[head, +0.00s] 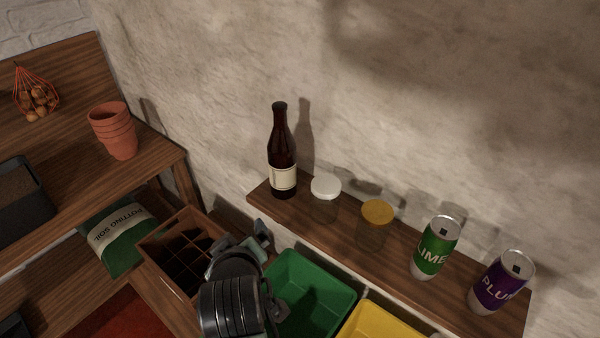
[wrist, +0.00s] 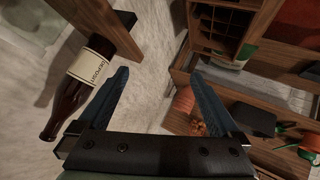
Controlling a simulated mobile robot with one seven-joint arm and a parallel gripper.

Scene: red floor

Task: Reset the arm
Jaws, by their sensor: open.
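My arm reaches up from the bottom of the head view. My gripper (head: 240,243) is open, between the divided wooden crate (head: 168,268) and the wall shelf (head: 400,264). In the wrist view, my gripper (wrist: 159,78) shows two blue fingers spread wide with nothing between them. A dark wine bottle (head: 282,150) with a cream label stands upright at the left end of the shelf. The bottle also shows in the wrist view (wrist: 72,92), outside the left finger and apart from it. My arm hides part of the crate and the green bin.
A clear white-lidded jar (head: 325,205), a yellow-lidded jar (head: 373,230), a green can (head: 436,250) and a purple can (head: 500,284) share the shelf. Below are a green bin (head: 310,292) and a yellow bin (head: 375,325). Terracotta pots (head: 115,132) stand on the left bench.

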